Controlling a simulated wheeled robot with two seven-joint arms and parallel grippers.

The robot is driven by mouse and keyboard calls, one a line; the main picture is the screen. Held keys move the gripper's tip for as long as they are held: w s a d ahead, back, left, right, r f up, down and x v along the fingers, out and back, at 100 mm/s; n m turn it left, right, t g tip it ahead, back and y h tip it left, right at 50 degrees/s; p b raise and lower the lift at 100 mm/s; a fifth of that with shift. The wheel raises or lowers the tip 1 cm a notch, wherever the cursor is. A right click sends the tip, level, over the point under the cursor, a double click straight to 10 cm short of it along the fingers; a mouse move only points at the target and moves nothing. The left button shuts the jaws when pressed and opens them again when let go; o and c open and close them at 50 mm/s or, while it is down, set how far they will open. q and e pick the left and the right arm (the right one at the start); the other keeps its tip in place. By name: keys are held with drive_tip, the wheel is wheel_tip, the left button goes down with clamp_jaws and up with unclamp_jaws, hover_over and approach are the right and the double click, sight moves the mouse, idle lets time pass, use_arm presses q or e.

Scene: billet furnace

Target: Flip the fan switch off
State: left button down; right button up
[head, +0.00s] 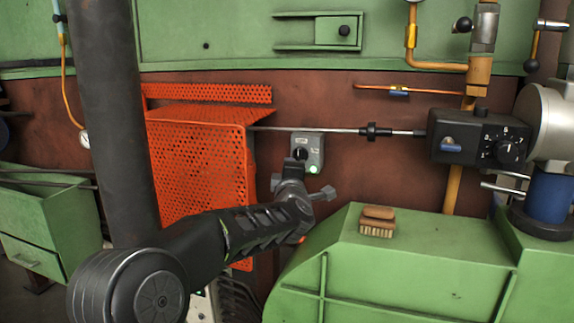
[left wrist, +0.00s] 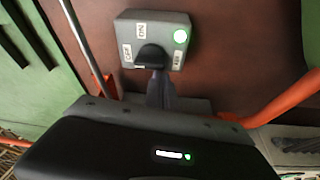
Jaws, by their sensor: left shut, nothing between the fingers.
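The fan switch is a small grey box (head: 316,146) on the brown wall, right of the orange mesh guard. Its black knob (head: 300,154) and a lit green lamp (head: 314,169) show on its face. In the left wrist view the box (left wrist: 168,20) bears OFF, ON and FAN labels, with the black knob (left wrist: 152,54) between them and the green lamp lit. My left gripper (head: 293,168) is shut and empty, its fingertips (left wrist: 158,78) right at the knob's lower edge. Whether they touch it, and which label the knob points to, I cannot tell. My right gripper is out of view.
The orange mesh guard (head: 200,165) stands left of the switch. A thin rod (head: 330,129) runs just above the box to a black control box (head: 465,137). A green housing (head: 400,268) with a brush (head: 377,222) on it lies below right.

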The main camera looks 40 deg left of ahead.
use_arm(q)
drive_tip(key=shift+d+f+n, duration=0.1)
drive_tip(key=shift+n, duration=0.3)
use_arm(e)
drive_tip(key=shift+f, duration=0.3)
use_arm(q)
drive_tip(key=shift+b, duration=0.3)
